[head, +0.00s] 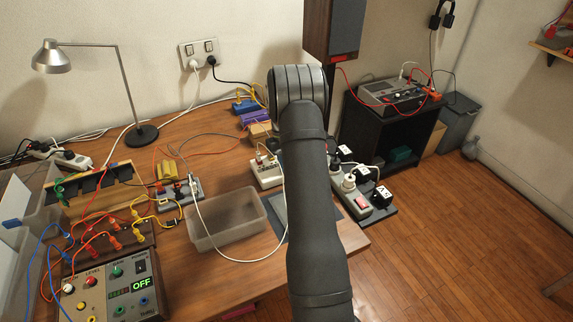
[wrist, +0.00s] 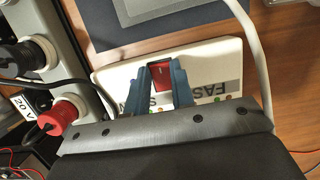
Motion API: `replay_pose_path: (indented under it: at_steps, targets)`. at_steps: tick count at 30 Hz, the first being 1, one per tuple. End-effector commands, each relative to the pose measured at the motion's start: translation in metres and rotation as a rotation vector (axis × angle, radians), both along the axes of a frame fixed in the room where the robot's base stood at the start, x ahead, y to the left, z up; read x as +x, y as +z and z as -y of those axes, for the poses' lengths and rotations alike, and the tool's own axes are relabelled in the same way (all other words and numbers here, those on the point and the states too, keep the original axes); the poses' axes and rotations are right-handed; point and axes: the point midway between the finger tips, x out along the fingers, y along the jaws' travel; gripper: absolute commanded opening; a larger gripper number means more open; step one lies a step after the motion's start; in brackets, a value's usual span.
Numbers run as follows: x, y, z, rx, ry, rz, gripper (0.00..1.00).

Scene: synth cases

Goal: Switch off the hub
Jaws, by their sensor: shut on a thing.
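A white box with printed letters, seemingly the hub (wrist: 226,58), lies flat in the wrist view. A red switch (wrist: 161,78) in a dark frame sits on it. My gripper (wrist: 161,70) has blue fingers on the left and right of the switch, and they are shut on it. I cannot tell whether the switch is on or off. Coloured dots beside the lettering are partly hidden by my gripper. In the head view my arm hides the gripper and the switch.
A power strip (wrist: 62,62) with several plugs, one a red plug (wrist: 62,113), lies close on the left. A white cable (wrist: 253,50) passes right of the box. In the head view an empty tray (head: 228,219) and a panel reading OFF (head: 141,284) stand left.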

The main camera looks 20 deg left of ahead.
Motion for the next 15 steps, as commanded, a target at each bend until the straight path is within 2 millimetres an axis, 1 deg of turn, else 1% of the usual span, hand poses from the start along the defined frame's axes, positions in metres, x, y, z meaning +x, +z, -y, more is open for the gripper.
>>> replay_pose_path:
  at_steps: [7, 8, 9, 11, 15]
  targets:
    - [-0.0003, -0.0001, 0.0002, -0.001, 0.000, -0.001, 0.00]
    - [-0.0003, 0.0000, 0.0002, -0.001, 0.000, -0.001, 0.24]
    - [-0.0003, 0.0000, 0.0002, -0.001, 0.000, -0.001, 0.32]
    - [-0.0002, 0.0000, 0.0001, -0.001, 0.000, -0.001, 0.43]
    - [-0.0001, 0.0001, 0.0001, -0.001, 0.000, -0.001, 0.44]
